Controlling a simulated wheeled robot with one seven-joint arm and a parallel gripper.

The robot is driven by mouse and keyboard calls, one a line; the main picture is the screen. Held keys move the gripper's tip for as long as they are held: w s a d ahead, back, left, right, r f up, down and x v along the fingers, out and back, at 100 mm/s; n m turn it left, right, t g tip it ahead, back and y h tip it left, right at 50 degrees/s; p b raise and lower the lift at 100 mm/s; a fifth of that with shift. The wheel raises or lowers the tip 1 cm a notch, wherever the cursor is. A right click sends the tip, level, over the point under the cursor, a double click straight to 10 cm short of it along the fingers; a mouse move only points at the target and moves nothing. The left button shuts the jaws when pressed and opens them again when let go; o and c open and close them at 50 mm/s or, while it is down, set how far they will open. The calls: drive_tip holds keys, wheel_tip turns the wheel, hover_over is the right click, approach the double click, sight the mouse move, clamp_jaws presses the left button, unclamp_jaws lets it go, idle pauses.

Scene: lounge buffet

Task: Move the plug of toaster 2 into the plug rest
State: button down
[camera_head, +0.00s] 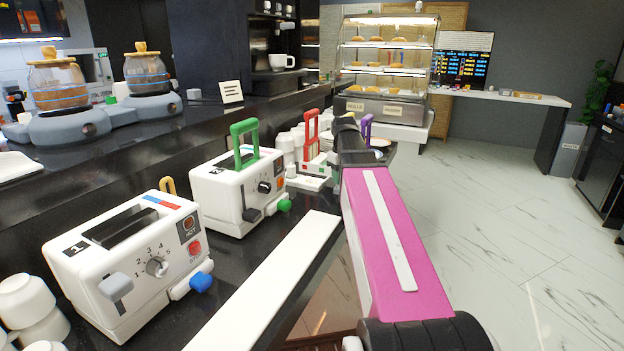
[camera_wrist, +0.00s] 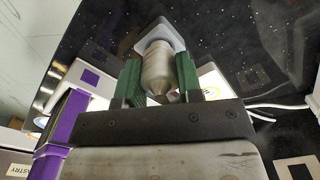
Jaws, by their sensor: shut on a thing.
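In the wrist view my gripper (camera_wrist: 158,75) has its green-padded fingers closed on the sides of a grey-beige rounded plug (camera_wrist: 157,65) with a tapered end. A pale bluish square piece (camera_wrist: 160,36) shows just beyond the plug; I cannot tell whether they touch or whether it is the plug rest. In the head view toaster 2 (camera_head: 236,190) is white with a green handle and stands on the black counter behind toaster 1 (camera_head: 130,265). My gripper's fingers and the plug are hidden behind my arm there.
A purple handle (camera_wrist: 66,125) stands close left of my gripper in the wrist view. A white cord (camera_wrist: 272,106) lies at right. A red-handled device (camera_head: 312,150) and stacked white cups (camera_head: 285,145) stand past toaster 2. A white strip (camera_head: 270,275) edges the counter; open floor lies right.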

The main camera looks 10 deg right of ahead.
drive_tip(key=shift+f, duration=0.15)
drive_tip(key=c, duration=0.7)
unclamp_jaws()
drive_tip(key=shift+c, duration=1.4)
drive_tip(key=shift+r, duration=3.5)
